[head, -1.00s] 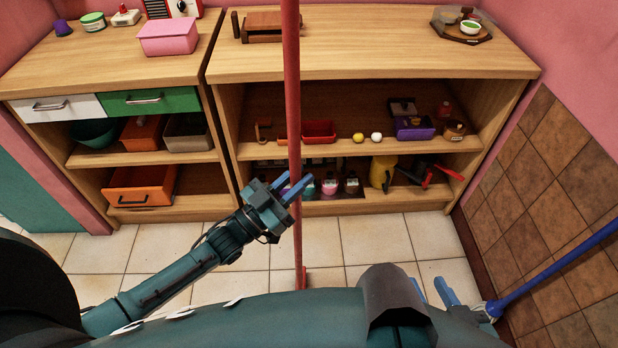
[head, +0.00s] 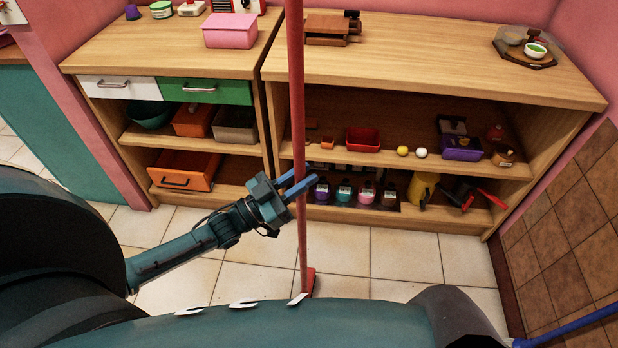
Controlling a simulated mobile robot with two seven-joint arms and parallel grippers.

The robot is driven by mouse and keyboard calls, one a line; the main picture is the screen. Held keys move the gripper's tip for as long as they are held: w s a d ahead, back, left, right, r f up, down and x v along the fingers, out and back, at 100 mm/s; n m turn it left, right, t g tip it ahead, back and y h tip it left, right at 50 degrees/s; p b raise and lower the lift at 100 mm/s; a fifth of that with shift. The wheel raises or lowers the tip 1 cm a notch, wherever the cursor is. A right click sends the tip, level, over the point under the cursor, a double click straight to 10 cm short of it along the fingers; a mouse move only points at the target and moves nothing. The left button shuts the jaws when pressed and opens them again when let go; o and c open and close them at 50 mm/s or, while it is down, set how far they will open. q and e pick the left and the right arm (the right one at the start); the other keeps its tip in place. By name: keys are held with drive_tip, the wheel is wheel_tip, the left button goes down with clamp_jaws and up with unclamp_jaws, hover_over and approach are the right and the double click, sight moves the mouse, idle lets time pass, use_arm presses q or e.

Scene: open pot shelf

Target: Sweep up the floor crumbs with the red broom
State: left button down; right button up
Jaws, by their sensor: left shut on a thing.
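The red broom (head: 297,110) stands nearly upright in the middle of the head view. Its long red handle runs from the top edge down past the shelf front. Its red foot (head: 308,282) is at the floor, partly hidden behind my own body. My left gripper (head: 303,184) comes in from the left and is shut on the broom's handle at lower-shelf height. My right gripper is out of view. I can make out no crumbs on the visible floor tiles (head: 345,248).
A wooden open shelf (head: 430,76) holds bottles, a red tray (head: 363,139) and a purple box (head: 461,148). A drawer cabinet (head: 180,55) stands at its left. A blue pole (head: 572,326) crosses the lower right by the tiled wall (head: 570,225). Pale floor is open before the shelf.

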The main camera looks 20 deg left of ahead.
use_arm(q)
drive_tip(key=s+a, duration=0.1)
drive_tip(key=a, duration=0.5)
drive_tip(key=shift+s+a, duration=0.15)
drive_tip(key=shift+a, duration=0.2)
drive_tip(key=shift+r, duration=0.15)
wheel_tip(320, 180, up, 6)
drive_tip(key=p, duration=0.5)
idle(0.7)
drive_tip(key=c, duration=1.8)
unclamp_jaws()
clamp_jaws()
